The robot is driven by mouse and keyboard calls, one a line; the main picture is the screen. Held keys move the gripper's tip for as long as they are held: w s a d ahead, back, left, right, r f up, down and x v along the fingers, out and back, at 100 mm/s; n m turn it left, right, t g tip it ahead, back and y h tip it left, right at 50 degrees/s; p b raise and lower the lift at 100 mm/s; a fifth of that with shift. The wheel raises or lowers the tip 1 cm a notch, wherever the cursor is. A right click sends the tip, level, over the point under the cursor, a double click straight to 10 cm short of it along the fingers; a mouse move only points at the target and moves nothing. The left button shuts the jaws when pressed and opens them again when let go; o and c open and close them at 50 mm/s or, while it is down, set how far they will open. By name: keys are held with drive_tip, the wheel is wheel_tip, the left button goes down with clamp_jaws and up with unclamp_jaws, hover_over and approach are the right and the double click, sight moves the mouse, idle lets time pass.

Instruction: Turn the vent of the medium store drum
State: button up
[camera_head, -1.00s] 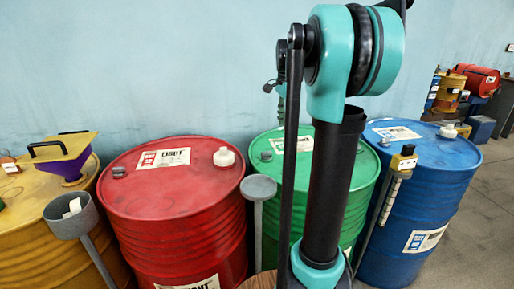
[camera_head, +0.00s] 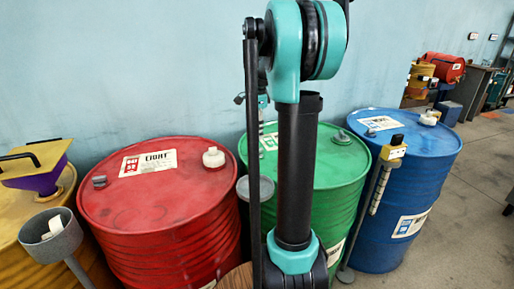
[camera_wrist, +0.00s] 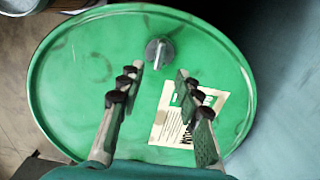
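The green drum (camera_head: 342,163) stands between the red and blue drums; its label is too small to read in full. Its top also fills much of the wrist view (camera_wrist: 85,60), with a white label (camera_wrist: 170,118) partly behind a finger. A grey vent knob (camera_wrist: 159,53) with a raised ridge sits near the rim there. My gripper (camera_wrist: 157,75) is open and empty above the drum top. Its fingers are spread to either side, with the knob just beyond the tips and roughly centred between them. In the head view my arm hides part of the drum top.
A red drum (camera_head: 160,200) stands left of the green one, a blue drum (camera_head: 425,170) right. A yellow drum (camera_head: 25,235) with a purple funnel (camera_head: 42,178) is far left.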

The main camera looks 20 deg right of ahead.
sight(257, 149)
wheel_tip(257, 149, down, 8)
drive_tip(key=shift+r, duration=0.1)
idle(0.4)
clamp_jaws()
